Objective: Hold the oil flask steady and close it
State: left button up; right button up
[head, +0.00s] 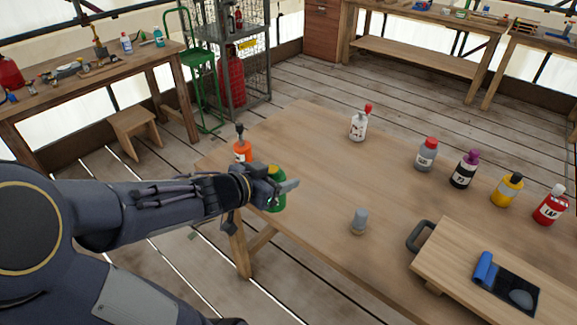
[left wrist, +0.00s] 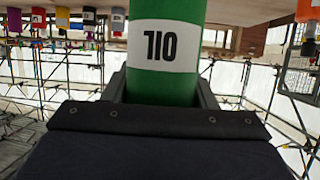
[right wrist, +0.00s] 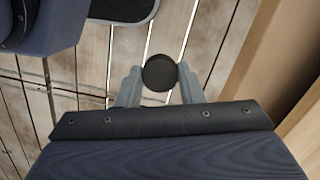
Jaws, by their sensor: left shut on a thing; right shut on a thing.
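The oil flask is a green bottle (head: 277,203) at the table's near left edge, partly hidden by my left gripper (head: 283,187). My left gripper is shut around its body. In the left wrist view the flask (left wrist: 165,85) appears upside down, its white label reading OIL inverted. Its mouth is hidden. My right gripper (right wrist: 160,78) is shut on a dark round piece, seemingly a cap (right wrist: 159,73), seen end-on with floor planks behind it. The right gripper does not show in the head view, and the cap is apart from the flask.
An orange bottle (head: 242,151) stands just behind the flask. A grey stopper-like piece (head: 359,221) stands mid-table. A white bottle (head: 358,126) and several other capped bottles stand behind and right. A wooden board (head: 455,256) with a blue roll (head: 485,268) is at the front right.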

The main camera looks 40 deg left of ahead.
pick_arm(q)
jog(key=shift+s, duration=0.15)
jog(key=o, duration=0.5)
jog(key=c, duration=0.8)
jog(key=shift+c, duration=0.2)
